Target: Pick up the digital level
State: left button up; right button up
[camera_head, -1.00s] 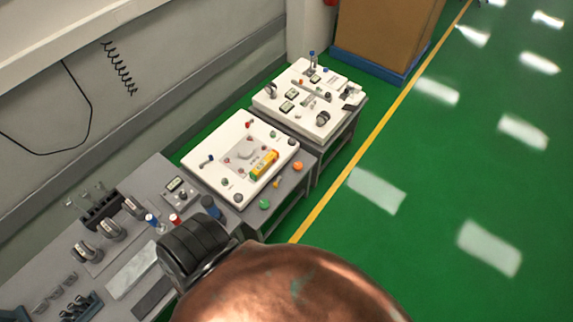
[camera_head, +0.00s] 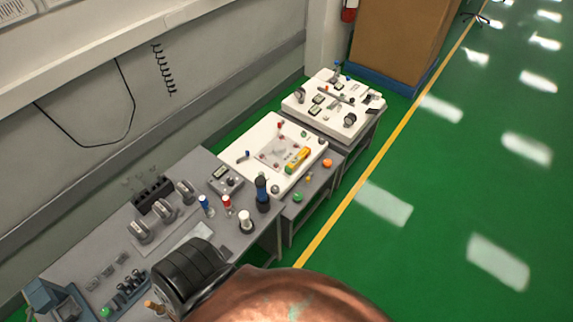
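A yellow bar-shaped tool (camera_head: 298,159), probably the digital level, lies on the right part of a white panel (camera_head: 262,180) on the middle bench. It is too small to read any display. Neither gripper shows in the head view. A large copper-coloured rounded part with a black ribbed piece, apparently my own body, fills the bottom middle and hides part of the near bench.
The near grey bench (camera_head: 85,262) holds a black rack (camera_head: 152,195), several bottles and small tools. A second white panel (camera_head: 335,103) stands farther back. A cardboard box (camera_head: 400,40) is behind it.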

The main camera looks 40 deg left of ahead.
aim_at(298, 159)
jog(key=u, duration=0.8)
jog(key=i, duration=0.3)
jog(key=u, duration=0.05)
